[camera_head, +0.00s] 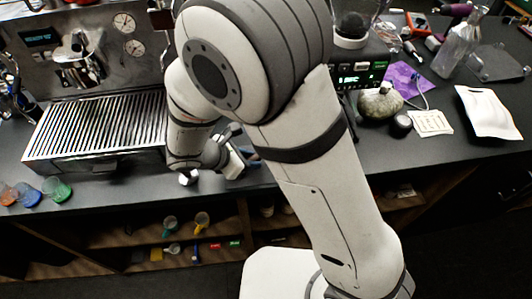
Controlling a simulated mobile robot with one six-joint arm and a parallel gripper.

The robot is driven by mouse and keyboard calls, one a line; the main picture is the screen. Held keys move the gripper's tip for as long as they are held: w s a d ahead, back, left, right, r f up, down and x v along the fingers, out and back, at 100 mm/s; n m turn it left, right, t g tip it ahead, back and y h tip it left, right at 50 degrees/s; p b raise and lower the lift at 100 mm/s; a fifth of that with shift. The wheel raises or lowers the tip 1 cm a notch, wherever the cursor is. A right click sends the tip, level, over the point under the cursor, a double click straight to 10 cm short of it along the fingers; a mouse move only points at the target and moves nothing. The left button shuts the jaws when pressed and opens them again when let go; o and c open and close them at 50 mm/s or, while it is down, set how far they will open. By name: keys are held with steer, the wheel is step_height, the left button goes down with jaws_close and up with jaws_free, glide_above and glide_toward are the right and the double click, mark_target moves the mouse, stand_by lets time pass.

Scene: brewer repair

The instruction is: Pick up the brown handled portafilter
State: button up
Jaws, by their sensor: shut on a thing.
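My gripper (240,160) is low over the front part of the black counter, just right of the espresso machine's drip grate. It is small in this view and partly covered by my own arm. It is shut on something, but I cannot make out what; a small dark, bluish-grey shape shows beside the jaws. I cannot pick out a brown handle anywhere. The brown handled portafilter is not clearly visible and may be hidden behind my arm. The espresso machine (95,45) stands at the back left, with its slatted drip grate (95,130) in front.
Coloured small cups (60,190) stand at the counter's left front edge. A rounded grey-green jar (380,103), a white card (430,122), a white tray (487,111) and a clear bottle (458,45) are at the right. Open shelves (160,240) lie below.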

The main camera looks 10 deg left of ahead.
mark_target(249, 159)
jaws_close()
step_height(249, 159, up, 10)
steer(key=shift+b, duration=0.3)
stand_by(0.3)
steer(key=shift+o, duration=1.6)
jaws_free()
jaws_close()
